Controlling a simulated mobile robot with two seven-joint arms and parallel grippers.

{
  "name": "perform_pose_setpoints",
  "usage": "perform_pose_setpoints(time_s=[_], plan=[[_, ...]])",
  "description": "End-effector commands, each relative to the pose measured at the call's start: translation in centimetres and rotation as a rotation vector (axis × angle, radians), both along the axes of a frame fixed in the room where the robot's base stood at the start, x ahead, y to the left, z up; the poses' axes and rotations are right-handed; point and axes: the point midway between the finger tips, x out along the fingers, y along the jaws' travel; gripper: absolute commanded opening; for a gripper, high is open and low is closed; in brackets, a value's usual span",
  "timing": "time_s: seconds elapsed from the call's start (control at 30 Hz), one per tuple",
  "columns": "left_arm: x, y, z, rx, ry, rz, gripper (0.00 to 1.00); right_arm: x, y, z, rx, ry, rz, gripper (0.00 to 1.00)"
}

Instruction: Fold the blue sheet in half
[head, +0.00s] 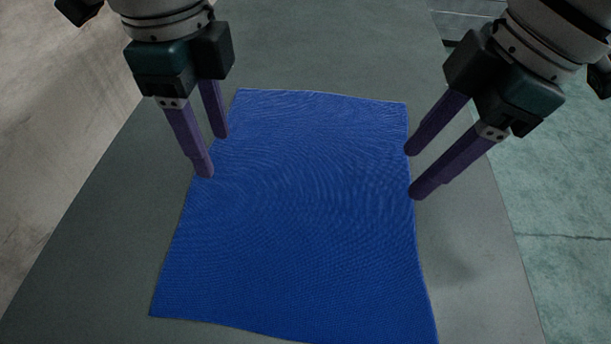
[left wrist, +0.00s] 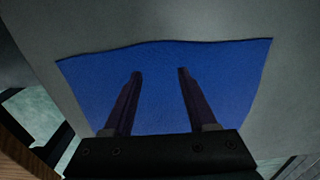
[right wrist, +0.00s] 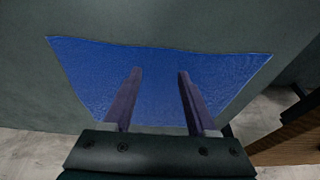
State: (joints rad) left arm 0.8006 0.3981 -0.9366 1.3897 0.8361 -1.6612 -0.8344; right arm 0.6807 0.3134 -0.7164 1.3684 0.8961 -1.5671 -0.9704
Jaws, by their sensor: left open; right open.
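The blue sheet (head: 300,220) lies spread out flat on the grey table, with its near edge slightly wavy. It also shows in the left wrist view (left wrist: 160,80) and the right wrist view (right wrist: 158,85). My left gripper (head: 216,156) is open and empty at the sheet's left edge, toward the far half. My right gripper (head: 411,173) is open and empty at the sheet's right edge, at a similar distance. I cannot tell whether the fingertips touch the sheet. The sheet's nearest right corner reaches the bottom of the head view.
The grey table (head: 90,255) has bare strips to the left and right of the sheet and more bare surface beyond its far edge. Concrete floor (head: 50,110) shows past the table's left side and greenish floor (head: 565,230) past its right side.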

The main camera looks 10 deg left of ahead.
Motion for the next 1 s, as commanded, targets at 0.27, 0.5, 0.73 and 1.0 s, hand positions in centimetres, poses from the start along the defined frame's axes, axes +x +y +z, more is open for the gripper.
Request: perform_pose_setpoints(time_s=[0.27, 0.5, 0.73, 1.0], plan=[[0.0, 0.0, -3.0, 0.000, 0.000, 0.001, 0.57, 0.0, 0.0, -3.0, 0.000, 0.000, -0.001, 0.57], [0.0, 0.0, -3.2, 0.000, -0.002, 0.000, 0.57, 0.0, 0.0, -3.3, 0.000, -0.001, 0.001, 0.57], [0.0, 0.0, -3.6, 0.000, -0.002, 0.000, 0.57, 0.0, 0.0, -3.6, 0.000, -0.002, 0.000, 0.57], [0.0, 0.0, -3.6, 0.001, -0.001, 0.001, 0.42, 0.0, 0.0, -3.5, 0.000, -0.001, 0.001, 0.42]])
